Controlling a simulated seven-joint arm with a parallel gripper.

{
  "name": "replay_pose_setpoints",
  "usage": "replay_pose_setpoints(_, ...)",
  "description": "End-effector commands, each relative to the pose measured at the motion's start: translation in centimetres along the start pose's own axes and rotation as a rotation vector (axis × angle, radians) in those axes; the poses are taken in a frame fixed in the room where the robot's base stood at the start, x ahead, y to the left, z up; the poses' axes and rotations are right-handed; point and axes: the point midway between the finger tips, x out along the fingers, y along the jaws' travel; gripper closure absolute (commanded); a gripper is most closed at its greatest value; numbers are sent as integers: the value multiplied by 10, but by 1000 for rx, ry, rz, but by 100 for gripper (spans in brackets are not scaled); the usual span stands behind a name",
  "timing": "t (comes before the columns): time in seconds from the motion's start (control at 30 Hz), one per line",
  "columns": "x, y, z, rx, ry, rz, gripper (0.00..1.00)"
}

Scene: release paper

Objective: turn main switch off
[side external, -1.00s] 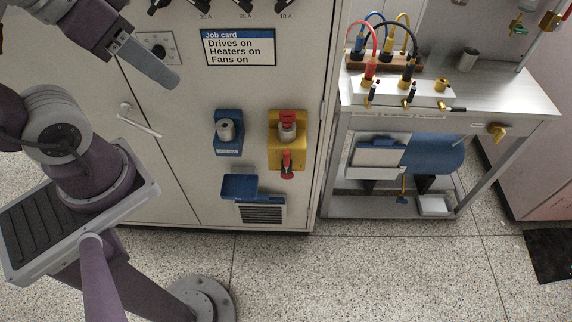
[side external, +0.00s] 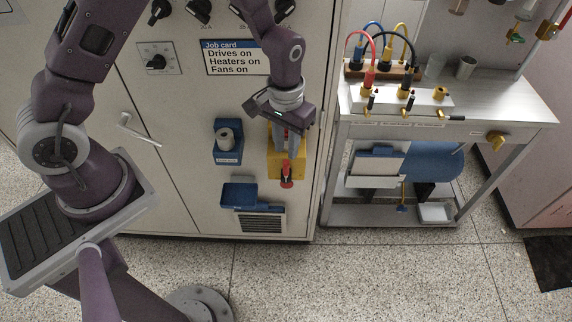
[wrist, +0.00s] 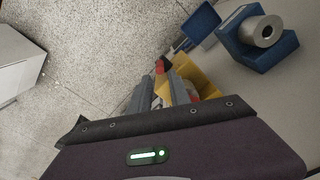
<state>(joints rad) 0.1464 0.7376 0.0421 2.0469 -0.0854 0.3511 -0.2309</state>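A yellow switch box (side external: 272,160) is mounted low on the cabinet front, with a red part (side external: 287,175) hanging at its lower edge. I take it as the main switch. My gripper (side external: 290,150) points down in front of this box and hides its upper part and red knob. In the wrist view the grey fingers (wrist: 158,92) reach toward the yellow box (wrist: 196,74), with red showing beside them. I cannot tell whether the fingers touch the knob or how far apart they are.
A blue holder with a grey cylinder (side external: 226,138) is left of the yellow box, and a blue tray (side external: 238,194) is below. A job card (side external: 232,57) and a rotary switch (side external: 157,57) are above. A metal bench (side external: 505,105) with cabled terminals stands at right.

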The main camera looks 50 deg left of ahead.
Motion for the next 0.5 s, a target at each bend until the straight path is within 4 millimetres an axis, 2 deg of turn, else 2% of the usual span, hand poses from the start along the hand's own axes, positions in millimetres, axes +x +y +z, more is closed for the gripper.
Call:
replay_pose_setpoints(0.3,57,-1,2,-2,-10,-5,77)
replay_pose_setpoints(0.5,76,0,1,-1,-7,-3,77)
